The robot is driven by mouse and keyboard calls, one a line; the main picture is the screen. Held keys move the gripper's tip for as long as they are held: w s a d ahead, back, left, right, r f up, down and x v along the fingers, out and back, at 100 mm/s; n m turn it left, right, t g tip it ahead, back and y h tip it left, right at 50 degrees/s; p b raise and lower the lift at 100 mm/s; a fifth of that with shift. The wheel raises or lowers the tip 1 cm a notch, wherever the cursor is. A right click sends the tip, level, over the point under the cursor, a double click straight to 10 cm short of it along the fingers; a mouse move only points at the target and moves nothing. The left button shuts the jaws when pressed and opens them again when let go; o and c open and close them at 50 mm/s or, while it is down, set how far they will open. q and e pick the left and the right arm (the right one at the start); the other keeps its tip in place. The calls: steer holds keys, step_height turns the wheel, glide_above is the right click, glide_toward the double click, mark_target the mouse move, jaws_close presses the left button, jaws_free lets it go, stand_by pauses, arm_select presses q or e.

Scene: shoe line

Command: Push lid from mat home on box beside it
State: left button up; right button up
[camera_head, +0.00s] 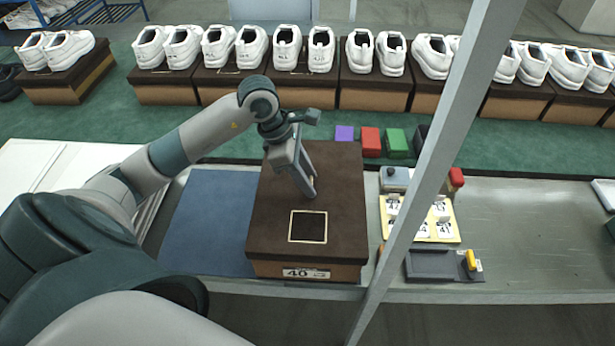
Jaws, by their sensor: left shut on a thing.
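A dark brown lid (342,215) with a pale square outline on its top lies over the box (335,273), whose front shows a "40" label. The lid covers the box top; I cannot tell whether it is fully seated. The blue mat (212,215) lies directly left of the box and is bare. My left gripper (310,191) reaches in from the left over the lid, its fingers pointing down at the lid's middle. It is shut on the lid, though the grip itself is hard to see. My right gripper is not in view.
A grey post (437,160) crosses the view just right of the box. Beyond it are a yellow tag board (447,229) and a grey tray (430,265). Small coloured blocks (370,141) and a row of shoes on boxes (287,48) stand behind.

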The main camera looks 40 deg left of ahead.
arm_select(q)
steer(key=shift+f, duration=0.25)
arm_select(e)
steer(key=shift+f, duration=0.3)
arm_select(q)
steer(key=o, duration=1)
steer(key=shift+o, duration=0.2)
steer(key=shift+r, duration=0.1)
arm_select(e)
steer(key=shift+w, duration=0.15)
arm_select(q)
steer(key=shift+s+a+r+b, duration=0.1)
steer(key=shift+a+r+b, duration=0.2)
steer(key=shift+r+b, duration=0.15)
steer(key=b+v, duration=0.3)
steer(key=v, duration=1.3)
steer(key=shift+r, duration=0.15)
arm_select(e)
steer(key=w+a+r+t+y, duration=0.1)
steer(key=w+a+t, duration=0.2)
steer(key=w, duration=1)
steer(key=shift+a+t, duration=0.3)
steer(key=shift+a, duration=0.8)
arm_select(q)
steer(key=shift+s, duration=0.1)
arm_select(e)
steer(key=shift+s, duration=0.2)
